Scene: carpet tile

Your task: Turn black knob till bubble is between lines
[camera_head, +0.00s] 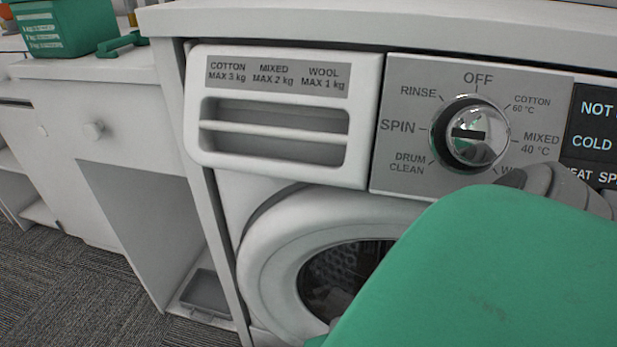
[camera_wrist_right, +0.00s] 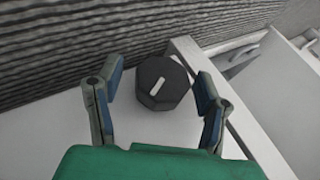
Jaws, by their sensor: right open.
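In the right wrist view a black many-sided knob (camera_wrist_right: 163,83) with a short white mark on its face stands over a white surface. My right gripper (camera_wrist_right: 161,88) is open, with one finger on each side of the knob. A gap shows between each finger and the knob, so neither looks to touch it. No bubble or lines can be made out in either view. In the head view a large green shape, likely part of my right arm, covers the lower right. My left gripper is not in view.
The head view shows a washing machine with a round chrome dial (camera_head: 471,134), its pointer near SPIN, a detergent drawer (camera_head: 283,170) and a round door (camera_head: 262,265). A green box (camera_head: 62,28) stands on the white counter at the left. Grey carpet (camera_head: 75,290) lies below.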

